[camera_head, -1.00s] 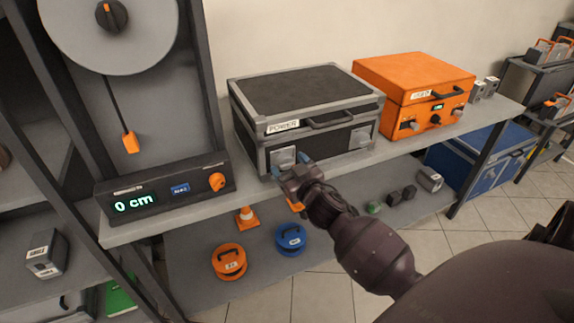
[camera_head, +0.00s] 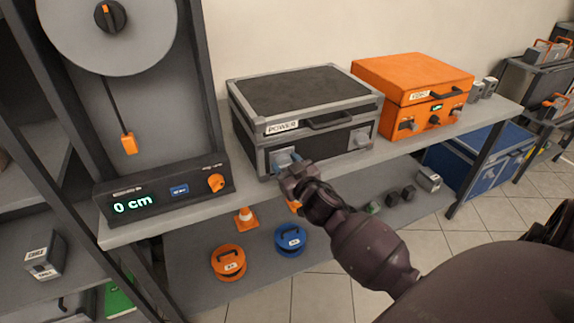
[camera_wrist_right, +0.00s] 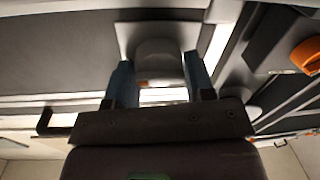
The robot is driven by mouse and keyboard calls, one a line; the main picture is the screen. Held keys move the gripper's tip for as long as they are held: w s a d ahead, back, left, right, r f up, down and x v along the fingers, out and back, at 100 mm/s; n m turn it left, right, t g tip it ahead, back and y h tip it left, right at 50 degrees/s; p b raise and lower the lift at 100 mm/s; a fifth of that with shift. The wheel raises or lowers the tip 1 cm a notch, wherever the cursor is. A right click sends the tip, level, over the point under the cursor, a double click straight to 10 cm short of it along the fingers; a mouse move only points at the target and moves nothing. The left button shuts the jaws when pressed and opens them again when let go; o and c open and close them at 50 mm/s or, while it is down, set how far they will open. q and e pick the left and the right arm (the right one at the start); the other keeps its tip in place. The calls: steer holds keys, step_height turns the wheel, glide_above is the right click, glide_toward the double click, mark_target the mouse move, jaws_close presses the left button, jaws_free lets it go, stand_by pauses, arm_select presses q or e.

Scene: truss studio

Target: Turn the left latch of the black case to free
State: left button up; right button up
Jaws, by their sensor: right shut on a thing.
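The black case (camera_head: 303,93) with grey metal edges stands closed on the shelf, a "POWER" label and a handle on its front. Its left latch (camera_wrist_right: 134,31) is a pale square plate with a rounded knob (camera_wrist_right: 155,62). My right gripper (camera_head: 284,163) is at this latch, its blue fingers on either side of the knob. In the right wrist view the right gripper (camera_wrist_right: 160,82) is shut on the knob. The fingers partly hide the latch in the head view. The right latch (camera_head: 360,137) is clear of the gripper. My left gripper is not in view.
An orange case (camera_head: 412,80) stands to the right on the same shelf. A dial unit with a "0 cm" display (camera_head: 133,204) is to the left.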

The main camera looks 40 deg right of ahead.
steer(key=shift+r+n+p, duration=0.2)
steer(key=shift+n+p, duration=0.3)
steer(key=shift+n, duration=0.1)
steer(key=shift+r+n+p, duration=0.1)
steer(key=shift+n+p, duration=0.35)
steer(key=shift+n, duration=0.35)
steer(key=n+p, duration=0.1)
steer(key=n, duration=0.2)
steer(key=shift+n+p, duration=0.3)
steer(key=shift+p, duration=0.1)
steer(key=n+p, duration=0.1)
steer(key=n, duration=0.1)
steer(key=shift+a+n+g+h, duration=0.1)
steer(key=shift+n+g+h, duration=0.2)
steer(key=shift+g, duration=0.1)
steer(key=shift+f+n+p, duration=0.2)
steer(key=shift+n+p, duration=0.15)
steer(key=shift+n, duration=0.85)
steer(key=n, duration=0.2)
steer(key=shift+n+p, duration=0.3)
steer(key=shift+f+n, duration=0.1)
steer(key=shift+n, duration=0.8)
steer(key=shift+a+n, duration=0.1)
steer(key=shift+n, duration=0.4)
steer(key=shift+h, duration=0.4)
